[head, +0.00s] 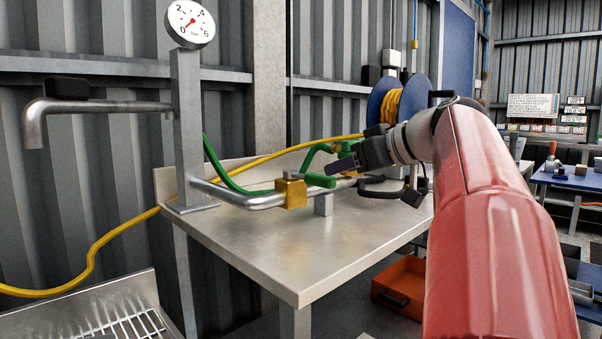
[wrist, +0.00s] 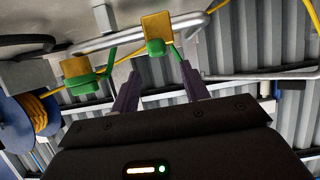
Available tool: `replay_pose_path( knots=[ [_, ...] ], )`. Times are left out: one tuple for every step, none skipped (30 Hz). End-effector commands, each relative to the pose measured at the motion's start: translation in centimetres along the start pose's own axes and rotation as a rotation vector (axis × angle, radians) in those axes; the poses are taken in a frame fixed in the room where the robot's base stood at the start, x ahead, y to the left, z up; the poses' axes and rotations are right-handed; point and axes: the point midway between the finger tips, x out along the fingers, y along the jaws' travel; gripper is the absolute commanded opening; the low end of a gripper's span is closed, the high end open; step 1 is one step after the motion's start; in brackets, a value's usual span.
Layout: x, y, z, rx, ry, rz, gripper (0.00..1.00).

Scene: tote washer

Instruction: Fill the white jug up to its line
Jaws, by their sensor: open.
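No white jug shows in either view. A bent grey spout (head: 34,125) hangs from a pipe stand at the left, with a round gauge (head: 190,23) on top; its red needle points to the lower left. A brass valve (head: 291,192) with a green handle (head: 319,180) sits on the pipe above the steel bench; it also shows in the wrist view (wrist: 158,27). A second brass valve (wrist: 75,67) has another green handle (wrist: 92,86). My gripper (head: 338,166) is open and empty by the handles; the wrist view shows its purple fingers apart, just short of the nearer handle.
The steel bench (head: 330,242) is largely clear in front. A drain grate (head: 128,328) lies at the lower left. A yellow hose (head: 95,250) runs along the wall to a blue reel (head: 420,92). An orange bin (head: 402,283) stands below the bench at the right.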

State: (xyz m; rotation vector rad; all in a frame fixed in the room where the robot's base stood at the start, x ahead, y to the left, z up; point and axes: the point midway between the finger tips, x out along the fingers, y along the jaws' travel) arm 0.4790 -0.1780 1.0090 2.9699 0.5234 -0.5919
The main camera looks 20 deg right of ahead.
Motion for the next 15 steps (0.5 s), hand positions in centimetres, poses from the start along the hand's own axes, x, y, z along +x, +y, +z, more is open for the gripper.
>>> replay_pose_path(
  knots=[
    [0.2, 0.0, 0.0, 0.000, 0.001, 0.000, 0.45],
    [0.4, 0.1, 0.0, 0.000, 0.001, 0.000, 0.45],
    [0.8, 0.0, 0.0, 0.000, 0.001, -0.002, 0.45],
    [1.2, 0.0, 0.0, 0.001, 0.000, -0.002, 0.45],
    [1.6, 0.0, 0.0, 0.001, 0.000, -0.002, 0.45],
    [2.3, 0.0, 0.0, 0.001, -0.001, -0.003, 0.45],
    [2.8, 0.0, 0.0, 0.001, -0.001, -0.003, 0.45],
    [3.3, 0.0, 0.0, 0.001, -0.001, -0.002, 0.45],
    [4.0, 0.0, 0.0, 0.001, -0.001, -0.003, 0.45],
    [4.4, 0.0, 0.0, 0.001, 0.000, -0.002, 0.45],
    [4.9, 0.0, 0.0, 0.001, -0.001, -0.003, 0.45],
    [5.5, 0.0, 0.0, 0.002, 0.000, -0.002, 0.45],
    [5.9, 0.0, 0.0, 0.002, -0.001, -0.002, 0.45],
    [6.3, 0.0, 0.0, 0.002, -0.001, -0.001, 0.45],
    [6.7, 0.0, 0.0, 0.001, -0.001, -0.001, 0.45]
  ],
)
